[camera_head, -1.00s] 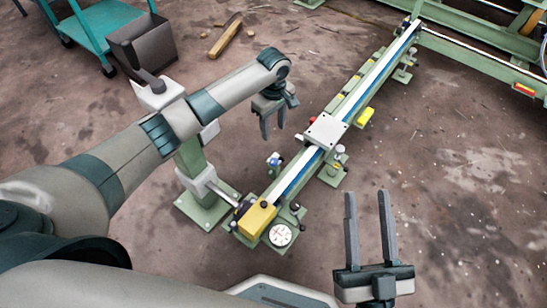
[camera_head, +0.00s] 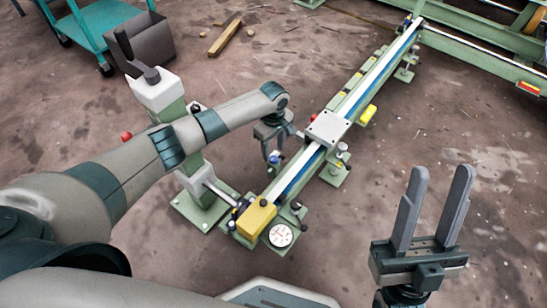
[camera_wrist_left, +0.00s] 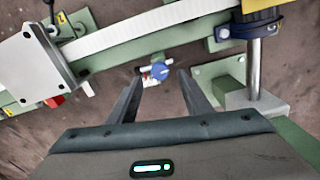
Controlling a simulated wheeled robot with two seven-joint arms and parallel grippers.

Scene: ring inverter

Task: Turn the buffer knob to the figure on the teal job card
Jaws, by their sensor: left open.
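A small blue knob (camera_head: 277,157) sits on the left side of the long green rail. In the left wrist view the blue knob (camera_wrist_left: 158,71) shows just beyond and between the fingertips, apart from them, with a whitish and red part beside it. I cannot tell whether it is the buffer knob. My left gripper (camera_head: 271,148) is open and empty above it; its two fingers also show in the left wrist view (camera_wrist_left: 160,78). My right gripper (camera_head: 441,175) is open and empty above the floor at the lower right. I cannot make out a teal job card.
The green rail (camera_head: 273,195) carries a grey plate (camera_head: 327,128) and a yellow block (camera_head: 256,217). A white dial (camera_head: 281,235) is at its near end. A post with a crank (camera_head: 146,72) stands left, a teal cart (camera_head: 103,22) behind.

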